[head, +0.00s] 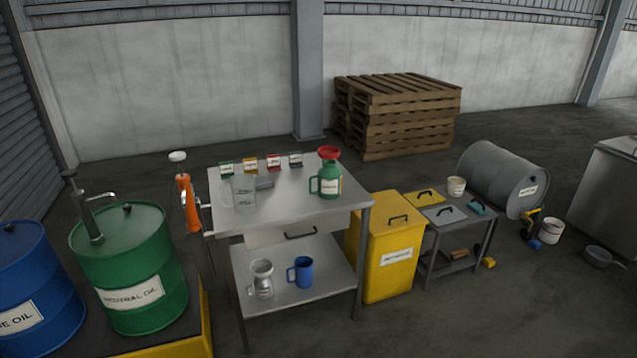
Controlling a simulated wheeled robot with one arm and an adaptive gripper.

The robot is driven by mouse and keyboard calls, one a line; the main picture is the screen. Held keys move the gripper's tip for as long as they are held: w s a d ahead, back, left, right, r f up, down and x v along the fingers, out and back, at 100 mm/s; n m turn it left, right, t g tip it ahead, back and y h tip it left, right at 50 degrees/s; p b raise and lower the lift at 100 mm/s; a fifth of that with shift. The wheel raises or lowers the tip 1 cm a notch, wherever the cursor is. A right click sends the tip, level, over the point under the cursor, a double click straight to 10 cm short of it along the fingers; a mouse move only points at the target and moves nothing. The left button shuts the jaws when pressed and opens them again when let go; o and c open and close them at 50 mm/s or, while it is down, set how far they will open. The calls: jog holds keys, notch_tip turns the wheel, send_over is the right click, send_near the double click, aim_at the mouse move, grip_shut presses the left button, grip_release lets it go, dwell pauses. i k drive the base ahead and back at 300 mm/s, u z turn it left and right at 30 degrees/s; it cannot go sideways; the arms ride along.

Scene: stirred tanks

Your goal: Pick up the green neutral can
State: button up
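A green can (329,186) stands upright on the top of the steel table (300,207), near its right side. It has a pale label on the front and a handle on its left side. A red funnel-like piece (329,153) sits on its top. The label is too small to read. My gripper does not show in the head view.
A clear jug (244,191) and several small coloured label cards stand on the tabletop. A green drum (130,268) stands left; a yellow bin (385,250) stands right.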

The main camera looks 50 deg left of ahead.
aim_at(329, 177)
jog(key=z, duration=0.25)
jog(key=k, duration=0.2)
jog(key=u, duration=0.9)
jog(key=i, duration=3.15)
jog(key=u, duration=2.9)
